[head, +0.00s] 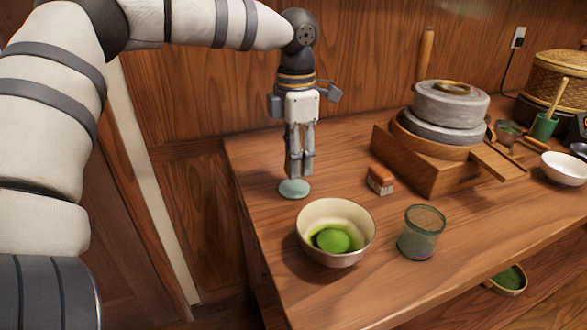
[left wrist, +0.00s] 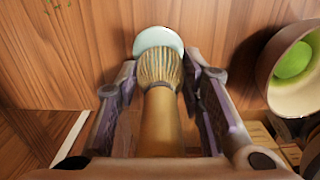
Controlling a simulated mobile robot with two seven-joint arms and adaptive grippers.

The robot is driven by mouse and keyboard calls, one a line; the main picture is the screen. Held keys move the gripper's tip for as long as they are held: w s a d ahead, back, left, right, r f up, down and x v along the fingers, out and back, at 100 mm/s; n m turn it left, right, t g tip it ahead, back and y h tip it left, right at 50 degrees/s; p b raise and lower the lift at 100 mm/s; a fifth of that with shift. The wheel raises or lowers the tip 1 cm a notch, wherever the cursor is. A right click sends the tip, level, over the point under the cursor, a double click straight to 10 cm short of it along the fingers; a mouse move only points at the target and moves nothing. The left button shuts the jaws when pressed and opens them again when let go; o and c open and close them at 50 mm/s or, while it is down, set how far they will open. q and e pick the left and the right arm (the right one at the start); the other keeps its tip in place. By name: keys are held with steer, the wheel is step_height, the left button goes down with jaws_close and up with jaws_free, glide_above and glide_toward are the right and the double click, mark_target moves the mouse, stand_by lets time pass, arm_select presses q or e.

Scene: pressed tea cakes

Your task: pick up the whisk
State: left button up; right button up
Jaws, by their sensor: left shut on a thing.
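The whisk (left wrist: 160,110) is bamboo, with a tan handle and a flared head of thin tines. In the left wrist view it lies between the two fingers of my left gripper (left wrist: 163,105), which is shut on it. In the head view my left gripper (head: 299,172) points straight down at the table's left part and hides most of the whisk. A pale green disc (head: 294,189) lies just below the fingers; it also shows beyond the tines in the left wrist view (left wrist: 158,37). I cannot tell whether the whisk touches it. My right gripper is not in view.
A bowl (head: 313,250) with green tea stands in front, near a glass (head: 420,235). A stone mill (head: 448,112) on a wooden base stands behind. The table's left edge is close.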

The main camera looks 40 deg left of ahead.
arm_select(q)
steer(key=d+r, duration=0.9)
steer(key=d, duration=0.4)
steer(key=s+d+g+y+p, duration=0.1)
steer(key=s+d+g+p, duration=0.1)
steer(key=s, duration=0.5)
steer(key=shift+s+f, duration=0.15)
steer(key=shift+f, duration=2.7)
steer(key=shift+s+f, duration=0.1)
steer(key=shift+f, duration=2.8)
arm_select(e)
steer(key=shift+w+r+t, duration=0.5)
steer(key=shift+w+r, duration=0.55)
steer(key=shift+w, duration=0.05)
arm_select(q)
steer(key=shift+s, duration=0.1)
